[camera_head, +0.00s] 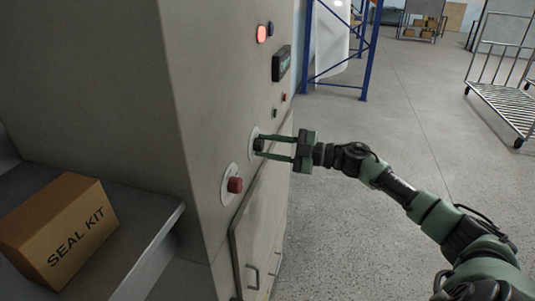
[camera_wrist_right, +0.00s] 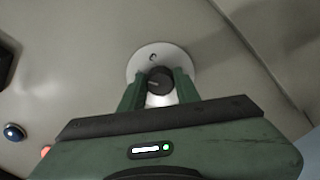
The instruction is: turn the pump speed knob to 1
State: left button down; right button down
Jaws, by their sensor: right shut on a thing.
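The pump speed knob (camera_wrist_right: 160,82) is a small dark round knob with a pale pointer line, on a white round dial plate (camera_wrist_right: 140,62) on the grey cabinet. In the head view the knob (camera_head: 259,144) shows at the tips of my right gripper. My right gripper (camera_head: 262,146) reaches in from the right, with its green fingers on either side of the knob. In the right wrist view my right gripper (camera_wrist_right: 158,88) is shut on the knob. The dial's markings are too small to read for certain. My left gripper is not in view.
A display (camera_head: 281,63) and a red lamp (camera_head: 261,34) are above. A seal kit box (camera_head: 62,232) sits on a grey shelf at the left.

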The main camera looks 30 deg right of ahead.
jog(key=shift+n+b, duration=5.9)
jog(key=shift+n, duration=0.6)
jog(key=c, duration=1)
grip_release()
jog(key=shift+r, duration=0.1)
